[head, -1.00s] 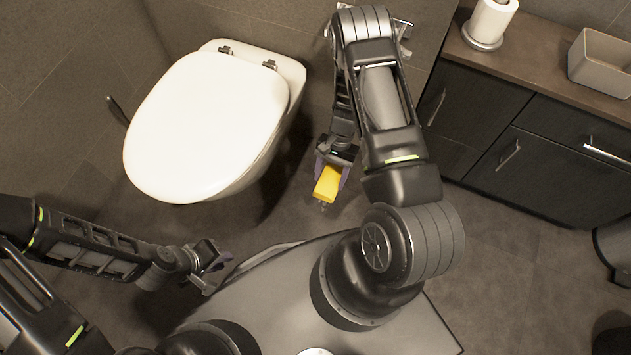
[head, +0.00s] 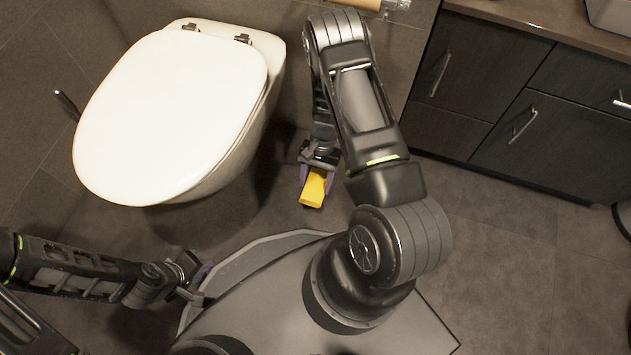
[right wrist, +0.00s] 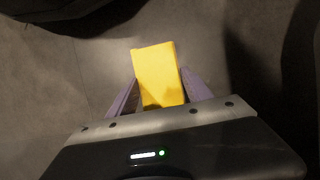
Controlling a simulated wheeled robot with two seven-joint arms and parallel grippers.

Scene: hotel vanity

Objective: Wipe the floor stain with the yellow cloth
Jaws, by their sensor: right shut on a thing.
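The yellow cloth (head: 313,188) is a small block-like piece held between the purple fingertips of my right gripper (head: 317,180), over the floor beside the toilet. In the right wrist view, the cloth (right wrist: 158,74) sticks out past the fingers of the right gripper (right wrist: 158,90), which are shut on it. I cannot tell whether the cloth touches the floor. My left gripper (head: 200,277) is at the lower left, beside my base; its fingers are partly hidden and it holds nothing that I can see. I cannot make out a distinct stain on the dark floor (head: 500,225).
A white toilet (head: 170,115) with its lid down stands at the left, close to my right gripper. A dark vanity cabinet (head: 480,85) with drawers stands at the right. A toilet brush handle (head: 67,104) is left of the toilet. Floor in front of the cabinet is clear.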

